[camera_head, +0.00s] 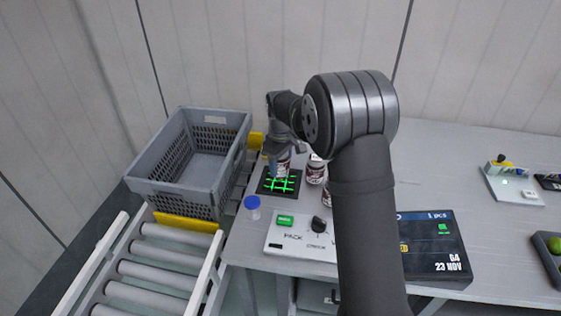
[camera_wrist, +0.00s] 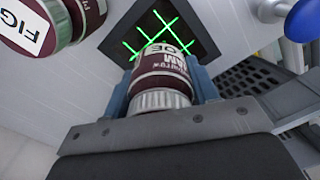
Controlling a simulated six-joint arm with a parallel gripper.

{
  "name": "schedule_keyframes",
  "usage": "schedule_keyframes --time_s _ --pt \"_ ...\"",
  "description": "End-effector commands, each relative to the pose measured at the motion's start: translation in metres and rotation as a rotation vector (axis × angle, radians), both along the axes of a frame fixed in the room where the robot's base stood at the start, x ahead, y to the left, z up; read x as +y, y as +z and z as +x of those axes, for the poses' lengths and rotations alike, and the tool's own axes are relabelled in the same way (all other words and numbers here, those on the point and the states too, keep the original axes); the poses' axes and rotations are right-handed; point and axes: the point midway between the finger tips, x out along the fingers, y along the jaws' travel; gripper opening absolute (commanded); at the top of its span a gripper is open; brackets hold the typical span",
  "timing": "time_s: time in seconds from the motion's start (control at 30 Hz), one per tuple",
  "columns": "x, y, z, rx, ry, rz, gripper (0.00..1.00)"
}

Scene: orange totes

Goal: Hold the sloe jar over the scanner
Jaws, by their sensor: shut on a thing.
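The sloe jar (camera_wrist: 163,68) has a dark red body, a pale lid and a white label on which "OE" and "AM" can be read. My gripper (camera_wrist: 162,90) is shut on it, with blue fingers on both sides. In the head view my gripper (camera_head: 280,158) holds the jar (camera_head: 283,166) above the scanner (camera_head: 281,184), a black pad with a lit green grid. The wrist view shows the scanner (camera_wrist: 190,42) just beyond the jar. The gap between jar and scanner is hard to judge.
Other dark jars (camera_head: 315,172) stand right of the scanner; one (camera_wrist: 28,28) reads "FIG". A blue-topped item (camera_head: 252,203) stands in front left. A panel (camera_head: 290,240) with a green PACK button is nearer. A grey crate (camera_head: 160,190) sits left, behind the rollers (camera_head: 150,262).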

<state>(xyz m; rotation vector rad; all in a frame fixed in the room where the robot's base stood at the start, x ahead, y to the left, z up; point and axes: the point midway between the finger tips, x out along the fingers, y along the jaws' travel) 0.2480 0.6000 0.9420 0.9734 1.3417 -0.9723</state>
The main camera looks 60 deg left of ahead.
Motion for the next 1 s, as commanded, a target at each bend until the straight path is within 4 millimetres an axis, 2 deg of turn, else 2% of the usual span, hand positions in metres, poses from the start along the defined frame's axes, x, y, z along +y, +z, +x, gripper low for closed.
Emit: schedule_keyframes --time_s 0.27,0.7,1.0 --pt "0.001 0.006 0.000 -0.001 0.000 0.003 0.20" --pt "0.000 0.045 0.000 -0.001 0.000 0.003 0.20" --pt "0.000 0.046 0.000 -0.001 0.000 0.001 0.20"
